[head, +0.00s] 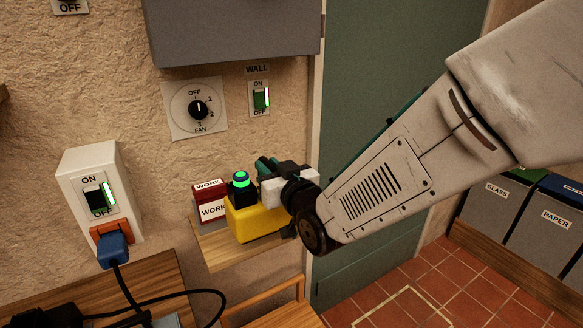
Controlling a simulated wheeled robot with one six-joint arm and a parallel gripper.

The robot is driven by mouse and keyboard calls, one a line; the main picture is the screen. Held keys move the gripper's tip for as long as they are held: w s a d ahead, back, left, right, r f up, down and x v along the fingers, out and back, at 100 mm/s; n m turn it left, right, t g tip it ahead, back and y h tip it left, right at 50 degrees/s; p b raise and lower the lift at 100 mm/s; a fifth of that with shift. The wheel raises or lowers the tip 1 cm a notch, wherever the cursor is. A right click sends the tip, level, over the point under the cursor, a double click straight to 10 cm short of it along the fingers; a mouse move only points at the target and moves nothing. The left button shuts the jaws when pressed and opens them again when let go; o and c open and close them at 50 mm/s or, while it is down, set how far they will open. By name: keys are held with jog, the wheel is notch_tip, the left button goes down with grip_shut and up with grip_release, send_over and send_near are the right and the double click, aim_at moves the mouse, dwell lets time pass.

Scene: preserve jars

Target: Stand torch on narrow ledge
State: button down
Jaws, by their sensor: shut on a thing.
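The fingertips are partly hidden. The torch is roughly upright and over or on the narrow wooden ledge (232,255) on the wall. I cannot tell whether its base touches the ledge.
A red and grey box marked WORK (208,200) stands on the ledge, close left of the torch. A switch box (92,185) with a blue plug (114,250) is further left. A fan dial (197,108) and wall switch (260,99) are above. A green door (375,75) is right.

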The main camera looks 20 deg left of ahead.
jog(key=w+f, duration=0.4)
jog(key=w, duration=0.7)
jog(key=shift+a+f, duration=0.2)
jog(key=shift+a, duration=0.1)
jog(key=c, duration=1.3)
grip_release()
jog(key=shift+f, duration=0.1)
jog(key=shift+o, duration=0.2)
